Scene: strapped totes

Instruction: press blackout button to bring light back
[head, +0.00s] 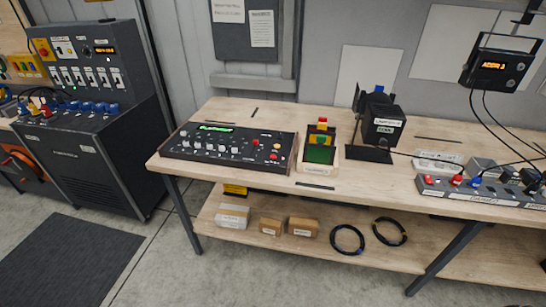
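A dark control console (170,153) with a green display, rows of pale knobs and a few coloured buttons lies on the left part of the wooden workbench. On its right side are a red button (273,156) and an orange button (277,146). The labels are too small to read, so I cannot tell which one is the blackout button. The room appears lit. Neither of my grippers is in view.
Farther right are a black boxed device (385,130) and a switch panel (480,190). A grey cabinet (90,165) stands left. Boxes and cable coils fill the lower shelf.

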